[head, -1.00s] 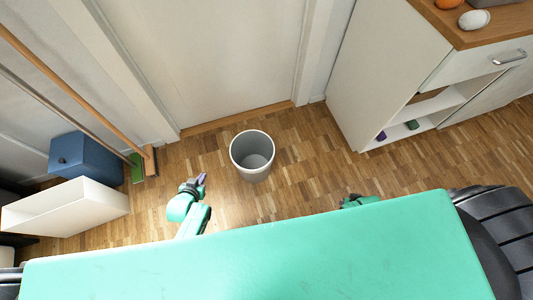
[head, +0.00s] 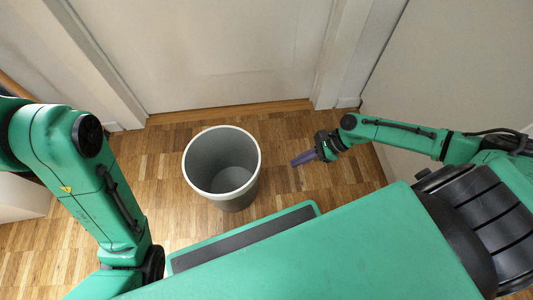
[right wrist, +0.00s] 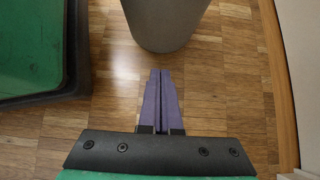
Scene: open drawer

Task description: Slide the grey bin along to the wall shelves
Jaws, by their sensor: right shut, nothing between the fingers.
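The grey bin (head: 210,160) stands upright and empty on the wooden floor in the middle of the head view, in front of the door. My right gripper (head: 297,160) is shut and empty, low to the right of the bin, with a gap between them. In the right wrist view its purple fingers (right wrist: 160,95) lie together and point toward the lower side of the bin (right wrist: 163,22). My left arm comes in from the left and bends down; its gripper is hidden. No shelf boards show now; a white unit (head: 22,198) is partly visible at the left edge.
A closed white door (head: 220,50) is behind the bin. A pale cabinet side (head: 440,75) rises at the right, behind my right arm. Bare floor (head: 160,180) lies left of the bin, and my green base is close in front of it.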

